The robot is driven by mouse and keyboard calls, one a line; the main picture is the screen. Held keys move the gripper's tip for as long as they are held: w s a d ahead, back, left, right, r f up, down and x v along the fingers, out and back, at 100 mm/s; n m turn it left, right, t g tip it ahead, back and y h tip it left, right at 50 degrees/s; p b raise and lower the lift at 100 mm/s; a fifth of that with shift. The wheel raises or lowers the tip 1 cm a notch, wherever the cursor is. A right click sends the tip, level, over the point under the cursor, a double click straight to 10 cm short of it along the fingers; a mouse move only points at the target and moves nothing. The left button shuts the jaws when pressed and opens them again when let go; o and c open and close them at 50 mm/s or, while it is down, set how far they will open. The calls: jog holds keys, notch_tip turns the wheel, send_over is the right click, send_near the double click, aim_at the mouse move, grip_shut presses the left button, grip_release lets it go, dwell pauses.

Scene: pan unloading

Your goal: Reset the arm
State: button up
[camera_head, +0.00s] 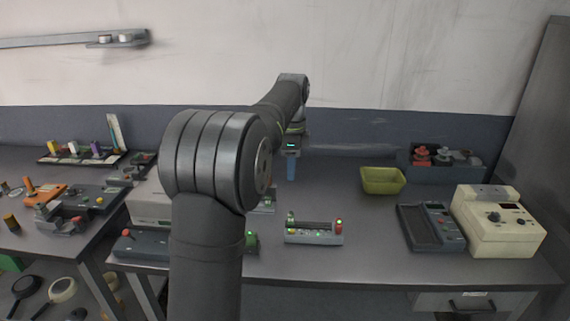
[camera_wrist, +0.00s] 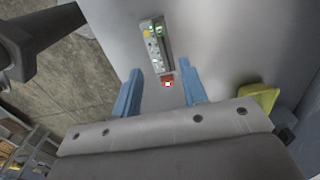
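My gripper (camera_head: 291,166) hangs pointing down above the middle of the workbench, at the end of my raised arm. In the wrist view its two blue fingers (camera_wrist: 160,68) stand well apart with nothing between them. The grey bench top shows below the fingers. A small grey device with lit green buttons and a red one (camera_head: 314,237) lies on the bench in front of the gripper. It also shows in the wrist view (camera_wrist: 153,46), beyond the fingertips, apart from them.
A yellow-green bin (camera_head: 383,181) stands right of the gripper and looks empty. Further right are a dark tray device (camera_head: 431,228) and a cream instrument (camera_head: 499,222). A left bench (camera_head: 90,242) carries tools and parts. My arm hides part of the bench.

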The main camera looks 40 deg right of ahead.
aim_at(291, 212)
jog(key=shift+f, duration=0.15)
notch_tip(291, 212, down, 17)
jog(key=shift+f, duration=0.15)
dwell(0.6)
jog(key=shift+r, duration=0.25)
notch_tip(291, 212, up, 17)
notch_tip(291, 212, down, 17)
jog(key=shift+f, duration=0.1)
jog(key=shift+r, duration=2.55)
